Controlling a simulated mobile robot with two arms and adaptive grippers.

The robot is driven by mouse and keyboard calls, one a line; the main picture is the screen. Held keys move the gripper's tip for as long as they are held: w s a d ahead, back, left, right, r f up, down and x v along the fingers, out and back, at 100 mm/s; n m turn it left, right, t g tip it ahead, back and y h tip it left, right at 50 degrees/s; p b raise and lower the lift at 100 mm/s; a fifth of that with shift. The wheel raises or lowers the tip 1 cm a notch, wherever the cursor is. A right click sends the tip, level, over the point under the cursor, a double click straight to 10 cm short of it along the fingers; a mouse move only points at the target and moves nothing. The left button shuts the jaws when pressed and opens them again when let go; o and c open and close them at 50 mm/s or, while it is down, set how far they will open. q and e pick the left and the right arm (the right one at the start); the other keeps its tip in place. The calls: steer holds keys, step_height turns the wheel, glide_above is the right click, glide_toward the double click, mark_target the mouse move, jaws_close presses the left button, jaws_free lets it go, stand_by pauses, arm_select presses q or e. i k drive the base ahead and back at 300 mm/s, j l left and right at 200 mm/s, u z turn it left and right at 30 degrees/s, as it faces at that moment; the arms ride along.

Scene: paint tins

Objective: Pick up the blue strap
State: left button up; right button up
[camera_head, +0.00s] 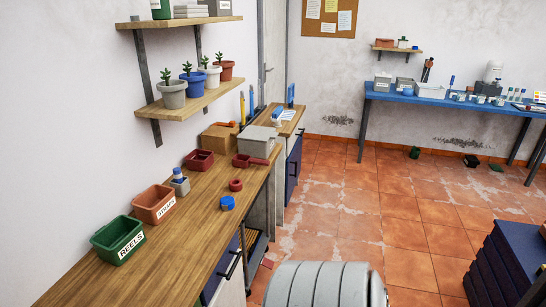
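A small round blue item (228,203) lies on the wooden counter (185,243), near its right edge. It looks like a coiled strap, but it is too small to be sure. A red ring-shaped item (236,185) lies just beyond it. An orange bin (153,205) with a label that seems to read STRAPS stands to its left. A green bin (118,239) labelled REELS stands nearer. Neither of my grippers is in view.
A blue table (425,98) stands at the back. Dark blue drawers (500,264) stand at lower right. The tiled floor between is mostly clear.

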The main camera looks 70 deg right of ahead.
mark_target(228, 202)
steer(key=z, duration=1.9)
steer(key=i, duration=0.1)
steer(key=l+u, duration=0.05)
